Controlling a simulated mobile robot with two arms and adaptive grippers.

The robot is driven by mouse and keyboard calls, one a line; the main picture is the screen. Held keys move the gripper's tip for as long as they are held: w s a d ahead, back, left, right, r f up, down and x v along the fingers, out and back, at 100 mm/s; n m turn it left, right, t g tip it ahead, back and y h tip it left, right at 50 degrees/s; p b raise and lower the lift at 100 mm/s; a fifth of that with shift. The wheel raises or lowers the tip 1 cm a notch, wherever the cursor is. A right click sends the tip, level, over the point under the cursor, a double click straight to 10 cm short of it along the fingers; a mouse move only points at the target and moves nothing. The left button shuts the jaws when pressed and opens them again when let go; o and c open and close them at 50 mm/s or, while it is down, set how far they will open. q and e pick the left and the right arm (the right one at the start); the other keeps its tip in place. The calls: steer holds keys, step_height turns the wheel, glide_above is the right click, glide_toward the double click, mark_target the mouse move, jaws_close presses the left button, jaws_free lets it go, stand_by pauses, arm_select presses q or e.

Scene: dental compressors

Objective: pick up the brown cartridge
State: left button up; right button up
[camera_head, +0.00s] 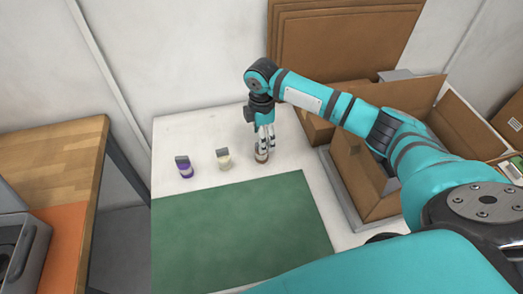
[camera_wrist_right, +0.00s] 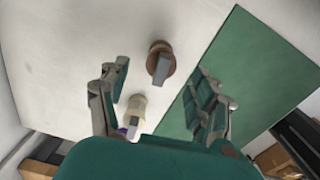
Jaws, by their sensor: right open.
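The brown cartridge (camera_head: 261,157) stands on the white tabletop just beyond the back edge of the green mat, the rightmost of three cartridges. In the right wrist view the brown cartridge (camera_wrist_right: 158,64) shows its round body and grey tab, ahead of the gap between the fingers. My right gripper (camera_head: 266,142) points down at it, directly above or around its top; contact cannot be told. In the wrist view my right gripper (camera_wrist_right: 162,88) has its fingers spread wide, with nothing held. My left gripper is not in view.
A cream cartridge (camera_head: 223,160) and a purple one (camera_head: 184,168) stand left of the brown one. The green mat (camera_head: 240,225) lies empty in front. Open cardboard boxes (camera_head: 375,195) stand at the right, and a wooden bench (camera_head: 60,165) is at the left.

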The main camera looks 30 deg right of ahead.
step_height(320, 180, down, 4)
steer(key=shift+a+f+p, duration=0.15)
steer(key=shift+f+p, duration=0.1)
steer(key=shift+p, duration=0.2)
steer(key=shift+s, duration=0.1)
steer(key=c, duration=1.2)
steer(key=shift+c, duration=0.3)
steer(key=shift+r, duration=0.15)
